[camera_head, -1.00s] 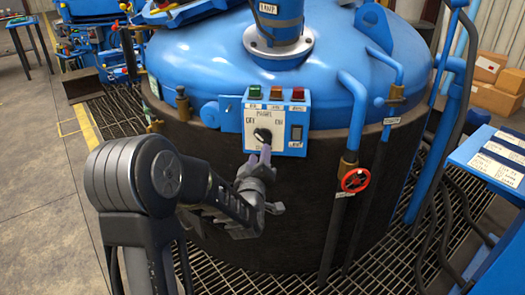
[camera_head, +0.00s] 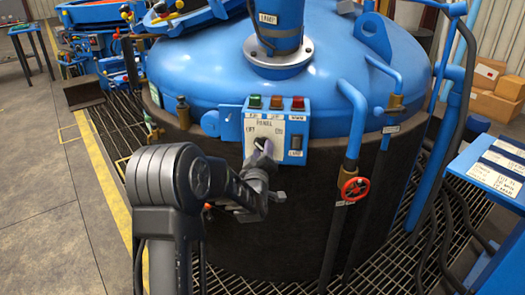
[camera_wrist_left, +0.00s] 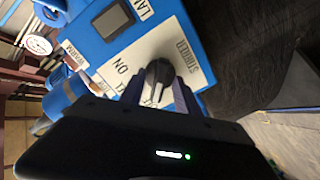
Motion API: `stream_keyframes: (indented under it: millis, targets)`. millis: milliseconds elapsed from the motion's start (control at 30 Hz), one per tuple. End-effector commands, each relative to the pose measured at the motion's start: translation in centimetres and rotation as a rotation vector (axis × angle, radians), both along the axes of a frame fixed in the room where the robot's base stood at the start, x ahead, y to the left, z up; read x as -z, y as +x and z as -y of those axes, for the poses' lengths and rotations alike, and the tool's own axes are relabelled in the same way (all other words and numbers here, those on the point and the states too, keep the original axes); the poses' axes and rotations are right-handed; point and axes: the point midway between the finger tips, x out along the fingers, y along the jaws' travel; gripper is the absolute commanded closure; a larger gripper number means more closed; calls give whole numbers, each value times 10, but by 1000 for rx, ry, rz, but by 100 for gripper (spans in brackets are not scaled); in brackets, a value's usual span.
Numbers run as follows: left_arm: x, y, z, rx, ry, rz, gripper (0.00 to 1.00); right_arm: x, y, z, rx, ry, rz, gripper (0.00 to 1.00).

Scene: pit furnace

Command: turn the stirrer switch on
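The stirrer switch is a black rotary knob (camera_wrist_left: 158,78) on a white plate marked ON and STIRRER in the left wrist view. The plate is on the front of a blue control box (camera_head: 296,118) on the tank. My left gripper (camera_head: 266,150) is at the knob; in the left wrist view its two fingers (camera_wrist_left: 159,88) lie close on either side of the knob and look shut on it. In the head view the fingers mostly hide the knob. Its exact pointing is hard to read. My right gripper is not in view.
The box also carries green, orange and red lamps (camera_head: 276,102) and a dark rocker switch (camera_head: 296,142). A red valve wheel (camera_head: 354,189) on a pipe is to the right. A blue labelled stand (camera_head: 500,165) is at the right edge. Grating surrounds the tank.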

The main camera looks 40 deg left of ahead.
Motion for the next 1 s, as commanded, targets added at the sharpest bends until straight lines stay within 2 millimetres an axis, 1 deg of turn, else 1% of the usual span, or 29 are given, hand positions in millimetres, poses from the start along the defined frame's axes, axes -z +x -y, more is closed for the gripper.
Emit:
stream_keyframes:
  millis: [267, 733, 1000]
  targets:
    - [1, 2, -1, 1, 0, -1, 62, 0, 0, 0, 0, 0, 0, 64]
    - [0, 2, -1, 1, 0, -1, 99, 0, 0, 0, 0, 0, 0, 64]
    - [0, 2, -1, 1, 0, -1, 100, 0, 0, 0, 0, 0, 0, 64]
